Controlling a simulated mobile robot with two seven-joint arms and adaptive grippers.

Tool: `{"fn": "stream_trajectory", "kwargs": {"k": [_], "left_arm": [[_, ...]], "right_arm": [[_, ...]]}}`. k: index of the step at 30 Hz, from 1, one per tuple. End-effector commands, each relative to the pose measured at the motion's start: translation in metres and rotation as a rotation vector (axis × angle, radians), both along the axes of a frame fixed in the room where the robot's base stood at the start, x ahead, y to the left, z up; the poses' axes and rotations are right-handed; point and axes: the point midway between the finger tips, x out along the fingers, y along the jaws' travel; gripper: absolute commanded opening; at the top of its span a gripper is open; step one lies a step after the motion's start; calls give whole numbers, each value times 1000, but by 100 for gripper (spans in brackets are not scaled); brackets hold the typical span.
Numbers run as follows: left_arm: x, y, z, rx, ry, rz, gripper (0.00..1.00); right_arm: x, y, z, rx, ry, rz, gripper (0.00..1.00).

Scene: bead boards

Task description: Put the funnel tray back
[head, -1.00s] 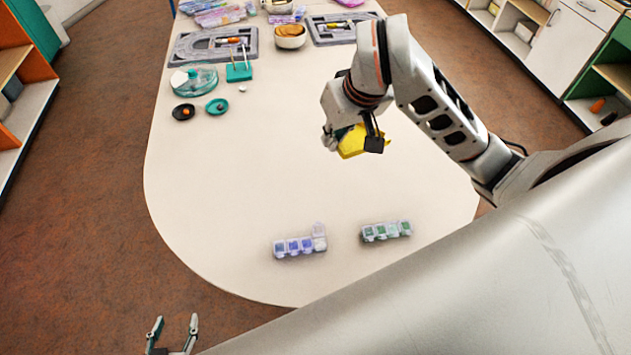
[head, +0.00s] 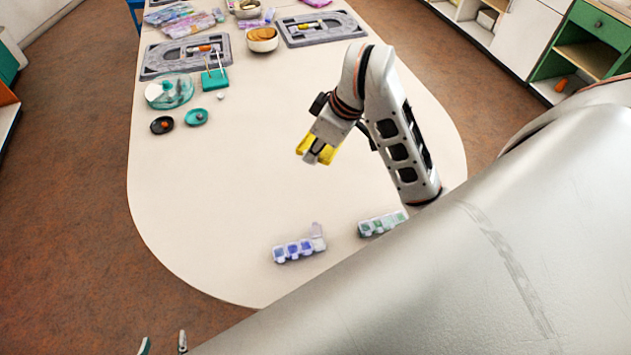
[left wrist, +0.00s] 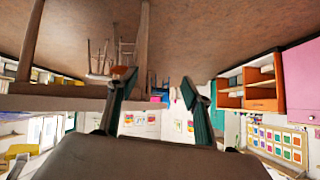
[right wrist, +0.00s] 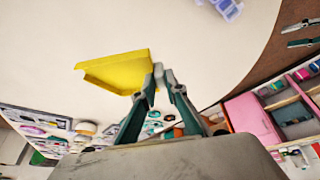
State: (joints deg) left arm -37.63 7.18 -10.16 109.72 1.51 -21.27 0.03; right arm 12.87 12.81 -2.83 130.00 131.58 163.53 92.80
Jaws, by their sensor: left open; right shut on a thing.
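The yellow funnel tray (head: 318,150) is held above the bare middle of the table in the head view. My right gripper (head: 316,158) is shut on it. In the right wrist view the tray (right wrist: 115,72) sticks out to the left from the closed fingertips of my right gripper (right wrist: 163,75), tilted. My left gripper (head: 163,343) is open and empty, low at the bottom edge of the head view, off the table. Its two spread fingers also show in the left wrist view (left wrist: 155,90) with nothing between them.
Two small lidded bead boxes, one purple (head: 300,247) and one green (head: 382,223), stand at the near end. Grey bead boards (head: 185,58), bowls (head: 262,40), a teal-and-white round container (head: 170,92) and small dishes (head: 162,125) sit further back. The table's middle (head: 230,180) is clear.

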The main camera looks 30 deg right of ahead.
Motion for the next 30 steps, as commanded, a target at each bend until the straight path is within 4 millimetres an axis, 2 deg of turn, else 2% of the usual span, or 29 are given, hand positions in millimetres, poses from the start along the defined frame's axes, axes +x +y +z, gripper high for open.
{"fn": "stream_trajectory", "kwargs": {"k": [7,9,15,18,21,26,30], "left_arm": [[2,-2,0,-1,-9,-7,50],[4,-5,-12,-8,-17,-8,50],[14,-25,-15,-39,-61,-36,50],[16,-25,-23,-38,-64,-35,50],[14,-22,-32,-33,-56,-32,50],[10,-20,-42,-28,-41,-31,50],[6,-20,-54,-28,-32,-31,50]], "right_arm": [[-1,2,-26,7,4,-4,0],[0,0,-42,1,1,-1,0],[-1,1,-86,3,6,-1,0],[-1,0,-105,1,5,-1,0],[-1,0,-118,0,4,0,0],[0,0,-127,0,2,-1,0],[-1,0,-147,1,4,-1,0]]}}
